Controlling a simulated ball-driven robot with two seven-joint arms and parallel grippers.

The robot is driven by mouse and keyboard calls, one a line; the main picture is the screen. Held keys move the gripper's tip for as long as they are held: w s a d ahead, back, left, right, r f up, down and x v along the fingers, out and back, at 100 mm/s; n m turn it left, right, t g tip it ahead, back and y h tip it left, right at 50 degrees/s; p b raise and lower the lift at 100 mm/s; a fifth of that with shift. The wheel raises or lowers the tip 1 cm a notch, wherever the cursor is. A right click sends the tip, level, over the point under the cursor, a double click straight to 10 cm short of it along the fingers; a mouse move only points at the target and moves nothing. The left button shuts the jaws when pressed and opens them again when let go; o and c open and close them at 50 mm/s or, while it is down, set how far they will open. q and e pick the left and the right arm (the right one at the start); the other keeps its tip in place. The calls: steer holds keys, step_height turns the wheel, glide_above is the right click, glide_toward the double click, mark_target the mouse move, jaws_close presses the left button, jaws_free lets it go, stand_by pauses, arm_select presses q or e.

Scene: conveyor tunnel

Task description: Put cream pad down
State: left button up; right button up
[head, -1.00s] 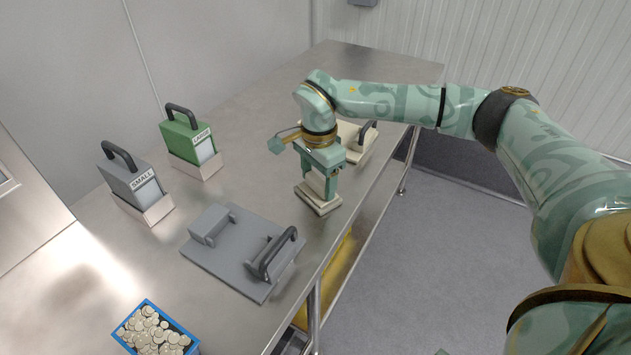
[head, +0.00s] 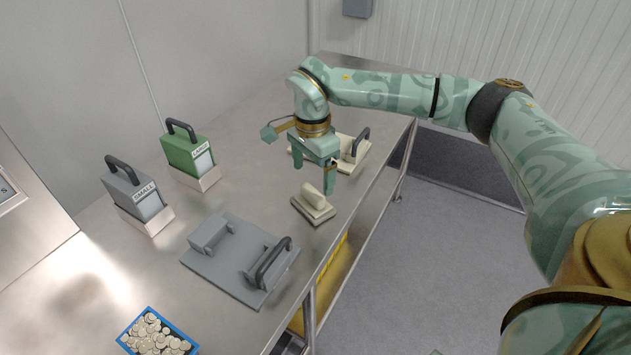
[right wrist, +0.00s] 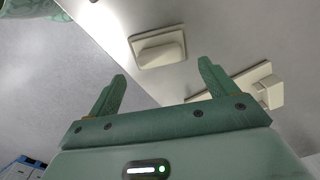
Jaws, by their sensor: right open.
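The cream pad (head: 314,207) has a flat base and a raised grip block. It lies upright on the steel table near the table's right edge. It also shows in the right wrist view (right wrist: 158,48), beyond the fingertips and apart from them. My right gripper (head: 314,178) is open and empty just above and behind the pad. Its two spread fingers also show in the right wrist view (right wrist: 162,80). My left gripper is not in view.
A grey plate with a dark handle (head: 240,262) lies in front of the pad. A cream plate with a handle (head: 352,150) is behind my gripper. Green LARGE (head: 188,147) and grey SMALL (head: 133,190) blocks stand at left. A blue bin (head: 157,335) of discs is in front.

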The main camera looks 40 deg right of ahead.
mark_target(313, 190)
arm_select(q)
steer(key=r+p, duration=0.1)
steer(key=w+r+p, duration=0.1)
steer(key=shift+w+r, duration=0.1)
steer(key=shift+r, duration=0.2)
arm_select(e)
step_height(313, 190, up, 7)
steer(key=shift+f, duration=0.2)
